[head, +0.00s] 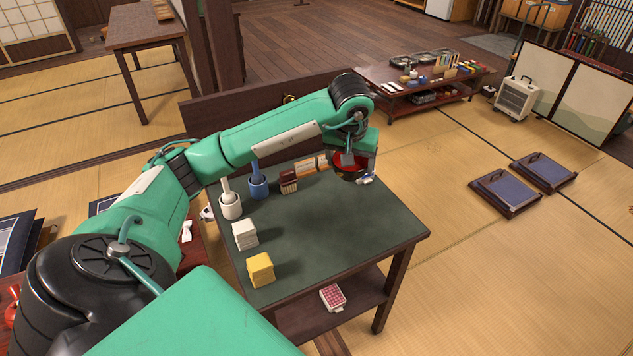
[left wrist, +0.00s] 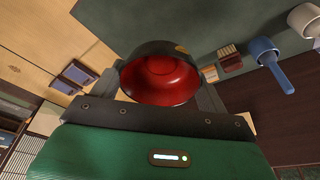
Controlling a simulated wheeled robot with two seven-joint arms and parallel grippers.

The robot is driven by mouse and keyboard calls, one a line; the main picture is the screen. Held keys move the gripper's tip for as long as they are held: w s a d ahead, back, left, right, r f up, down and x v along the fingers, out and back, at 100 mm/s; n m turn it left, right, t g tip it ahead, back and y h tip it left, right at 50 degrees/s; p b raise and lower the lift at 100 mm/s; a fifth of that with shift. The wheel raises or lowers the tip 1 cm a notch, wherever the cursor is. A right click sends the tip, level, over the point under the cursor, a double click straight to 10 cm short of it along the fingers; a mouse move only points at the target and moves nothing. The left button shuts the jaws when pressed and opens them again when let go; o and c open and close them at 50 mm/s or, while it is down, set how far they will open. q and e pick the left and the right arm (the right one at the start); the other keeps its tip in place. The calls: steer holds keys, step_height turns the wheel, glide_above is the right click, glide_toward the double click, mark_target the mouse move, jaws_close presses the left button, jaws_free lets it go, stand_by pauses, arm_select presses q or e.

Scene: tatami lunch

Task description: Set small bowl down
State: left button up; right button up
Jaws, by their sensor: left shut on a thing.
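The small bowl (left wrist: 160,80) is dark outside with a red inside, and in the left wrist view it sits between the two fingers. My left gripper (left wrist: 158,88) is shut on it. In the head view the bowl (head: 348,163) shows red under my left gripper (head: 350,168), at the far right part of the green-topped table (head: 340,229). From these views I cannot tell whether the bowl touches the table top. My right gripper is not in view.
The table's middle and right front are clear. A low table (head: 400,103) with goods stands behind.

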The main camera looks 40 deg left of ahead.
arm_select(q)
steer(key=shift+s+a+f, duration=0.1)
steer(key=shift+a+f, duration=0.05)
steer(key=shift+a, duration=0.05)
step_height(320, 180, down, 14)
steer(key=shift+f+p, duration=0.1)
steer(key=shift+p, duration=1.1)
step_height(320, 180, down, 4)
steer(key=shift+f+p, duration=0.2)
steer(key=shift+p, duration=0.1)
steer(key=shift+f, duration=0.4)
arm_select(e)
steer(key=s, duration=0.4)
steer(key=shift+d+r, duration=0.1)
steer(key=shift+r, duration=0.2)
arm_select(q)
steer(key=o, duration=1)
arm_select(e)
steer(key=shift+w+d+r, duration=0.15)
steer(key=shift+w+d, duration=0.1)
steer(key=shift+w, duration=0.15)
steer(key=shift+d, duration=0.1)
